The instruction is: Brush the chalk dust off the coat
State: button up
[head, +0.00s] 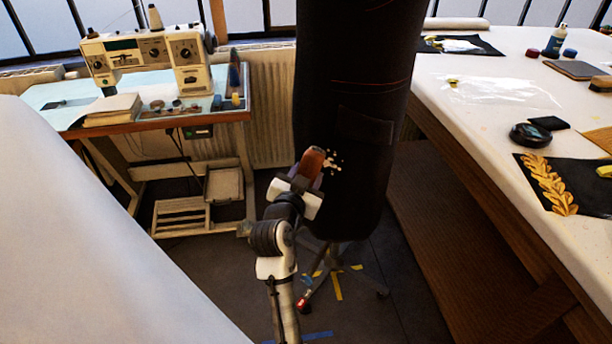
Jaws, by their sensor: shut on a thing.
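The dark coat (352,80) hangs upright on a stand in the middle of the head view, with a pocket flap and thin red lines on it. A small patch of white chalk dust (333,161) shows low on its front. My gripper (308,178) is shut on a brown brush (312,160), held at the coat's lower left front beside the dust. I cannot tell whether the brush touches the cloth. The brush's far side and most of the fingers are hidden.
A sewing machine (150,58) stands on a table at the left. A long white-topped table (480,110) with cloth pieces and tins runs along the right. A pale surface (90,230) fills the lower left. The stand's wheeled base (345,272) is on the dark floor.

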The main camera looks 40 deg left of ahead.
jog(key=shift+x, duration=1.25)
jog(key=shift+r, duration=0.15)
jog(key=shift+w+d, duration=0.2)
jog(key=shift+d, duration=0.4)
jog(key=shift+w+d, duration=0.25)
jog(key=shift+d, duration=0.4)
jog(key=shift+w+d, duration=0.2)
jog(key=shift+d, duration=0.4)
jog(key=shift+w+d+p, duration=0.3)
jog(key=shift+w+d, duration=0.05)
jog(key=shift+d, duration=0.5)
jog(key=shift+w+d+p, duration=0.25)
jog(key=shift+w+d, duration=0.1)
jog(key=shift+d, duration=0.45)
jog(key=shift+w, duration=0.15)
jog(key=shift+c, duration=0.4)
